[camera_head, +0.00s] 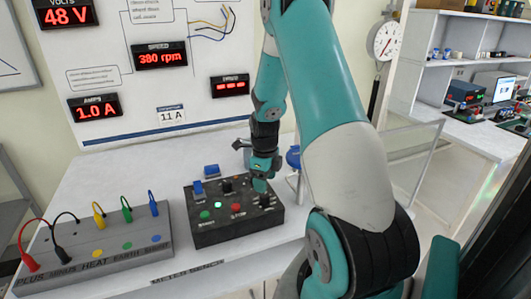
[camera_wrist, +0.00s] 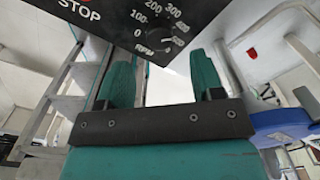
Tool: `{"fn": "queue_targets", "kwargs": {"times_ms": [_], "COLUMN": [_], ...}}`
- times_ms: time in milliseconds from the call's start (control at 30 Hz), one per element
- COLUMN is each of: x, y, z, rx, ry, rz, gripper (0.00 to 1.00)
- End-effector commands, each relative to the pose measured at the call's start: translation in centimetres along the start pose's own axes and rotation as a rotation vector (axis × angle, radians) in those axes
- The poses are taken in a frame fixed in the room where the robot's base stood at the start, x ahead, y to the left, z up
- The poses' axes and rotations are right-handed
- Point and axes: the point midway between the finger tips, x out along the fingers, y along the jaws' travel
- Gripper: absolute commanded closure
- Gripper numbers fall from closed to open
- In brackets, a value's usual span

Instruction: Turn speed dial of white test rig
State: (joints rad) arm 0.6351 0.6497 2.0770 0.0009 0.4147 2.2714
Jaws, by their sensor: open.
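The black control box (camera_head: 215,232) stands on the white bench, with a green button (camera_head: 204,215), a red stop button (camera_head: 236,208) and small dark knobs. In the wrist view, the speed dial (camera_wrist: 163,30) is a dark knob inside an RPM scale on the black panel (camera_wrist: 110,45), beside the word STOP. My gripper (camera_head: 260,184) is over the right part of the box and partly hides it. In the wrist view, my gripper (camera_wrist: 161,75) is open, its teal fingers apart with nothing between them. I cannot tell whether they touch the panel. The speed display (camera_head: 160,56) reads 380 rpm.
A grey terminal block (camera_head: 95,250) with coloured plugs and cables stands left of the box. Blue pieces sit at the box's back left. A blue round object (camera_head: 293,157) stands right of my gripper. Bare bench (camera_head: 130,170) lies behind the block.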

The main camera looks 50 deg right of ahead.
Motion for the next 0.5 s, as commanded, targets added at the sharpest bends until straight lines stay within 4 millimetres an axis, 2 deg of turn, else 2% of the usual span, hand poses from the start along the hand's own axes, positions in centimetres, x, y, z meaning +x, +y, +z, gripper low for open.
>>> {"fn": "queue_targets", "kwargs": {"times_ms": [100, 300, 500], "x": [-3.3, -8.0, -10.8], "y": [-0.1, -0.1, 0.0], "z": [0.0, 0.0, -0.1], "rx": [0.001, 0.001, 0.001], "ry": [-0.004, -0.002, 0.001], "rz": [-0.005, -0.004, -0.001], "gripper": [0.39, 0.39, 0.39]}}
